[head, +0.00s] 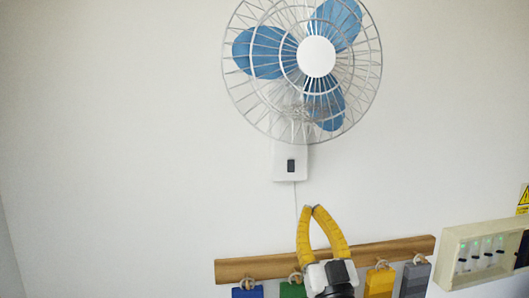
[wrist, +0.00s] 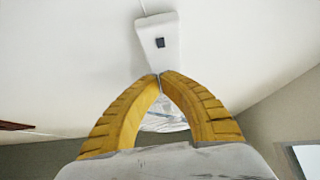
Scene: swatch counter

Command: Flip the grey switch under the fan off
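The grey switch (head: 291,166) is a small dark rocker on a white housing (head: 283,177) below the blue-bladed wall fan (head: 316,56). It also shows in the wrist view (wrist: 160,43), above my fingertips on its white housing (wrist: 169,30). I cannot tell which way the rocker is tipped. My gripper (head: 311,208) has yellow fingers whose tips meet; it is shut and empty. The fingertips are below the switch and slightly right of it in the head view, apart from it. In the wrist view the fingers (wrist: 160,76) partly hide the fan cage (wrist: 164,122).
A wooden rail (head: 250,267) with hanging blue, green, yellow (head: 380,282) and grey swatches (head: 415,279) runs behind my gripper. A beige switch box (head: 454,257) with lit green switches is at the right. A thin cord (head: 295,198) hangs from the housing. The wall at left is bare.

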